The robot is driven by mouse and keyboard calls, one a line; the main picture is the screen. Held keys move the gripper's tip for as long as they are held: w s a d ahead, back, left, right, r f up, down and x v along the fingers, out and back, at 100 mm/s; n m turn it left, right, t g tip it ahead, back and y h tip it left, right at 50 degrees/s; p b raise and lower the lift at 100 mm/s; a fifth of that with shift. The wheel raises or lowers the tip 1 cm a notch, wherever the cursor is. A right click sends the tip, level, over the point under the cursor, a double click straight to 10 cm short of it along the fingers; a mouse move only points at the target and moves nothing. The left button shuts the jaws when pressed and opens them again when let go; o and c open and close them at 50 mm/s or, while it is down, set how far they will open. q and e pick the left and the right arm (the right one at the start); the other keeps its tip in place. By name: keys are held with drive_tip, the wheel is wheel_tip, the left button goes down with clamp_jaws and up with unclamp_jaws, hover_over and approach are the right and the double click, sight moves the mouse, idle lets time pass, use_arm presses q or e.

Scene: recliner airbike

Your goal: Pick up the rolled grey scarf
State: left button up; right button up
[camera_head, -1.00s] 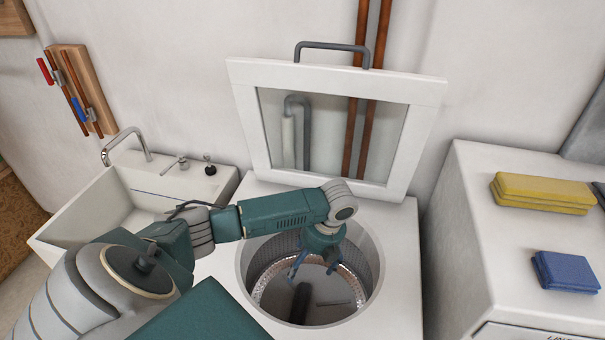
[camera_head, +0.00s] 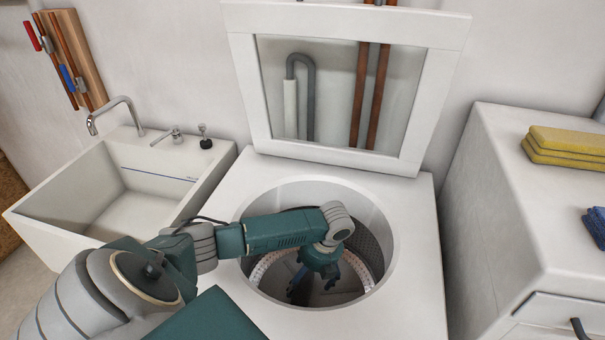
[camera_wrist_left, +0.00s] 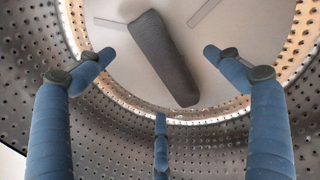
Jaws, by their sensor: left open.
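The rolled grey scarf (camera_wrist_left: 165,60) lies on the light floor of the washer drum in the left wrist view. It is a dark grey roll, set at a slant. My left gripper (camera_wrist_left: 157,85) has its blue fingers spread open and empty, apart from the scarf, which lies beyond the fingertips. In the head view my left gripper (camera_head: 315,285) hangs down inside the drum of the top-loading washer (camera_head: 412,265). The scarf is hard to make out there behind the gripper. My right gripper is not in view.
The perforated drum wall (camera_wrist_left: 100,125) surrounds the fingers closely. The washer's framed lid (camera_head: 430,95) stands open behind. A sink (camera_head: 60,225) with a tap is on the left. A white cabinet (camera_head: 520,210) on the right carries yellow cloths (camera_head: 565,145) and blue cloths (camera_head: 597,225).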

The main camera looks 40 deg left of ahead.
sight(301, 286)
use_arm(q)
drive_tip(key=x, duration=0.6)
drive_tip(key=shift+a, duration=0.1)
drive_tip(key=c, duration=1.3)
drive_tip(key=shift+r, duration=0.15)
